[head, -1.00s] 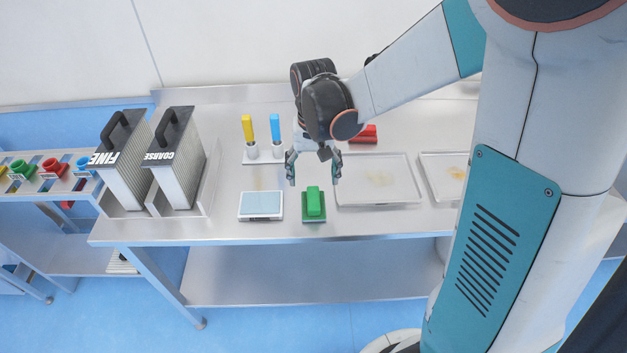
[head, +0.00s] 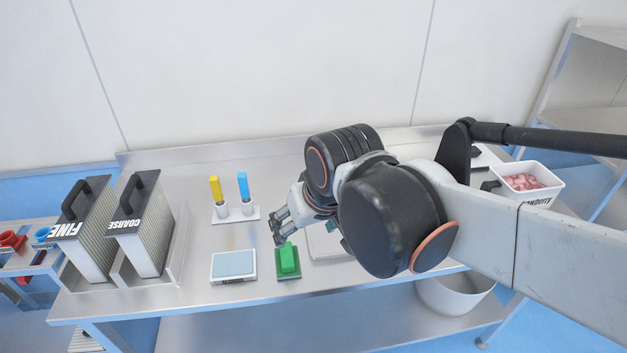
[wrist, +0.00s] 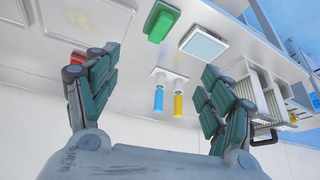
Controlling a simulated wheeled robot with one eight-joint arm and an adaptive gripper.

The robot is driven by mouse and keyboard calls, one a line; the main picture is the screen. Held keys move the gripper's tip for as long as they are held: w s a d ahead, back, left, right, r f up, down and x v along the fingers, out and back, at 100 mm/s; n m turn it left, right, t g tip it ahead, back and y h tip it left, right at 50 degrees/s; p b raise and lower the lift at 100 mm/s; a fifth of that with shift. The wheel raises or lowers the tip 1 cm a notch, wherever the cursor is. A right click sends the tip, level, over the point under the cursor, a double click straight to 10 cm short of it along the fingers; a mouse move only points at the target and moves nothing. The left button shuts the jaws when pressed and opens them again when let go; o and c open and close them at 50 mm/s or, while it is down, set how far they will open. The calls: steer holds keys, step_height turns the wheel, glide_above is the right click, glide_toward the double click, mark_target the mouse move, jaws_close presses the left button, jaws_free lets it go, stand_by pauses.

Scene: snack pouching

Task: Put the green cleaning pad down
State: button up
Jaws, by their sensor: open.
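The green cleaning pad (head: 288,259) sits on a dark green base on the steel table, right of the flat scale-like plate. It also shows at the top of the wrist view (wrist: 161,22). My gripper (head: 281,228) is just behind and above the pad in the head view, apart from it. In the wrist view my gripper's two fingers (wrist: 150,98) are spread wide with nothing between them.
The flat plate (head: 233,266) lies left of the pad. Yellow (head: 215,189) and blue (head: 243,186) handled tools stand in a holder behind. FINE (head: 88,228) and COARSE (head: 142,226) boxes stand left. A tray (head: 322,244) lies right, partly hidden by my arm. A white tub (head: 527,184) is far right.

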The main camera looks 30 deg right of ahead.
steer(key=shift+s+r+n+t, duration=0.2)
steer(key=shift+s+t, duration=0.25)
steer(key=shift+s, duration=0.4)
steer(key=shift+s+r+n+t, duration=0.1)
steer(key=shift+s+n+t, duration=0.1)
steer(key=shift+s+t, duration=0.45)
steer(key=shift+s, duration=0.2)
steer(key=shift+f+b, duration=0.65)
steer(key=shift+f, duration=0.05)
steer(key=shift+o, duration=0.5)
